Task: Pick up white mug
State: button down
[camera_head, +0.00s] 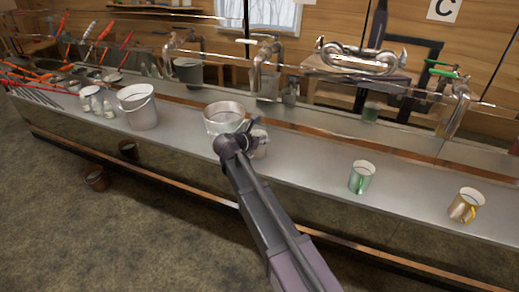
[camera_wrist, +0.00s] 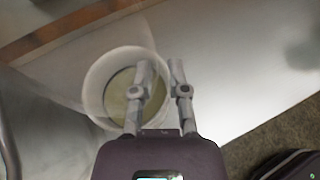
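In the wrist view a white round vessel (camera_wrist: 93,88), likely the white mug, has a dark greenish inside and lies mostly left of my gripper (camera_wrist: 161,64). The left finger overlaps its rim; the right finger is just outside. The fingers are a small gap apart; whether they press on the wall is unclear. In the head view my gripper (camera_head: 252,133) is low over the counter, just right of a whitish metal pot (camera_head: 222,128). A small pale patch (camera_head: 262,151) beside the gripper may be part of the mug, mostly hidden by it.
On the long metal counter (camera_head: 310,165) stand a green mug (camera_head: 359,180) and a gold mug (camera_head: 463,209) to the right. A bucket (camera_head: 142,112) and several jars (camera_head: 97,101) stand to the left. Pipes run along the back. The counter between gripper and green mug is clear.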

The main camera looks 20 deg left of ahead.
jog(key=shift+r+p, duration=0.35)
dwell(0.6)
jog(key=s+a+r+p, duration=0.1)
jog(key=s+r+p, duration=0.1)
jog(key=s, duration=0.5)
jog(key=s+a+r+p, duration=0.2)
jog(key=s, duration=0.6)
jog(key=shift+s+a+r, duration=0.15)
jog(key=shift+s+a, duration=0.05)
dwell(1.0)
jog(key=shift+s, duration=0.1)
dwell(0.5)
dwell(0.4)
jog(key=shift+s+a, duration=0.1)
jog(key=shift+a, duration=0.05)
